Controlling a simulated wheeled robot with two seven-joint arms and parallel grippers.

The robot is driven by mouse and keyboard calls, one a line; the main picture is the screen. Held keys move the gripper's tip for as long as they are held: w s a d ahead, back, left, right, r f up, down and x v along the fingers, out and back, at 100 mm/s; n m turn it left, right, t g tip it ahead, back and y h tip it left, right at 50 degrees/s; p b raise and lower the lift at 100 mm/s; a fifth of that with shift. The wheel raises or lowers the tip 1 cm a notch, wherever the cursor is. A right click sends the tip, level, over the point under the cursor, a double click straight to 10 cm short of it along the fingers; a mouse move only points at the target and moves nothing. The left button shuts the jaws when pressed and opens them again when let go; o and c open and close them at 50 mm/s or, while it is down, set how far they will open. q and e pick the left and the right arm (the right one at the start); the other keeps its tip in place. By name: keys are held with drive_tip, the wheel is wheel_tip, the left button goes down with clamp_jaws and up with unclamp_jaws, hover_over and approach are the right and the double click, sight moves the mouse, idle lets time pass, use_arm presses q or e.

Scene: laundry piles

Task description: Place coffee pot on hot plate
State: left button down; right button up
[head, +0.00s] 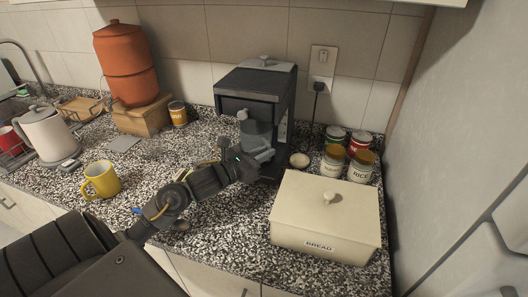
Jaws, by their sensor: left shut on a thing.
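The dark coffee machine (258,82) stands on the speckled counter against the tiled wall. The grey, see-through coffee pot (257,134) is upright at the front opening of the machine, under its upper housing. My left gripper (246,166) reaches in from the left and is shut on the coffee pot, at its near left side. The fingertips are small and dark, and the exact grip is hard to make out. The hot plate is mostly hidden by the pot and gripper, so I cannot tell whether the pot touches it. My right gripper is not in view.
A cream bread box (325,222) stands close to the right of the machine's front, with several cans (361,165) behind it. A yellow mug (101,181), white kettle (45,134) and terracotta dispenser (126,62) stand left. The counter's front middle is mostly clear.

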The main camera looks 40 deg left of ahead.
use_arm(q)
drive_tip(key=shift+f, duration=0.15)
drive_tip(key=shift+f+b, duration=0.2)
drive_tip(key=shift+b, duration=0.1)
drive_tip(key=c, duration=1.5)
unclamp_jaws()
drive_tip(key=shift+s+r, duration=0.15)
drive_tip(key=b+v, duration=0.2)
drive_tip(key=v, duration=0.9)
drive_tip(key=shift+s+a+b, duration=0.1)
drive_tip(key=shift+s+b, duration=0.25)
drive_tip(key=shift+b, duration=0.05)
